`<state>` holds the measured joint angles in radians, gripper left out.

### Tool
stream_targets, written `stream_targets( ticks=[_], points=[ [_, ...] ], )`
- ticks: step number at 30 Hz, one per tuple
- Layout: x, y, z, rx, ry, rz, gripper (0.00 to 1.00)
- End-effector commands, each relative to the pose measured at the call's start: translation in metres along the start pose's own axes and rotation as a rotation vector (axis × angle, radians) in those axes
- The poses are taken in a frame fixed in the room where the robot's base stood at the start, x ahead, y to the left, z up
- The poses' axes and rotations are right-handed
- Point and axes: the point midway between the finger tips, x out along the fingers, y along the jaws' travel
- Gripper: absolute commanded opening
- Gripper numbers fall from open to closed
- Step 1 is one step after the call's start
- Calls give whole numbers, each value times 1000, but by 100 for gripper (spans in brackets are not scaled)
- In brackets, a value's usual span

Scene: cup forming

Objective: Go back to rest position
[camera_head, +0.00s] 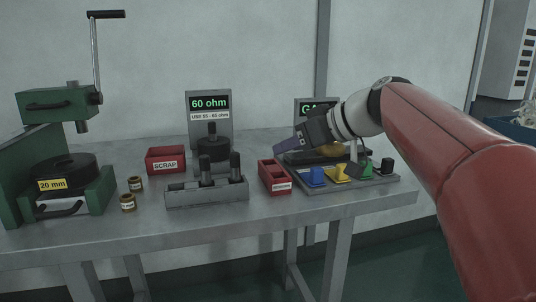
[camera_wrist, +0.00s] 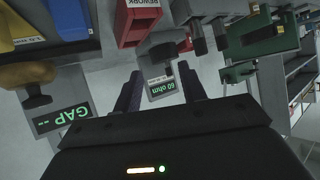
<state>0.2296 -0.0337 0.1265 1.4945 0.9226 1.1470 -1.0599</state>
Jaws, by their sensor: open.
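My red arm reaches in from the right in the head view, and my gripper (camera_head: 283,147) is above the right part of the grey table (camera_head: 240,229). Only its side shows there, in front of the GAP display (camera_head: 309,104). In the wrist view my gripper (camera_wrist: 158,72) has its two dark fingers apart, with nothing between them. The 60 ohm display (camera_wrist: 162,88) shows beyond the fingers. The gap station (camera_head: 340,186) below my gripper is partly hidden by my gripper and wrist.
A green press (camera_head: 55,105) stands at the left, beside two small brown rings (camera_head: 128,203). A red scrap bin (camera_head: 165,160), a grey rack (camera_head: 205,192) with dark pegs and a red rework bin (camera_head: 275,178) stand mid-table. Blue (camera_head: 316,177) and yellow (camera_head: 336,174) blocks sit at the right.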

Motion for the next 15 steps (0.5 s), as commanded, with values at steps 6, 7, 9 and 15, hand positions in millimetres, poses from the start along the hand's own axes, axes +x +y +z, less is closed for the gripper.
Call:
stream_targets(
  ticks=[6,7,9,15],
  points=[
    [-8,-25,53,124,-133,86,41],
    [-10,-29,62,145,-154,102,41],
    [-14,-38,87,195,-205,145,41],
    [-43,-73,193,375,-366,343,41]
  ],
)
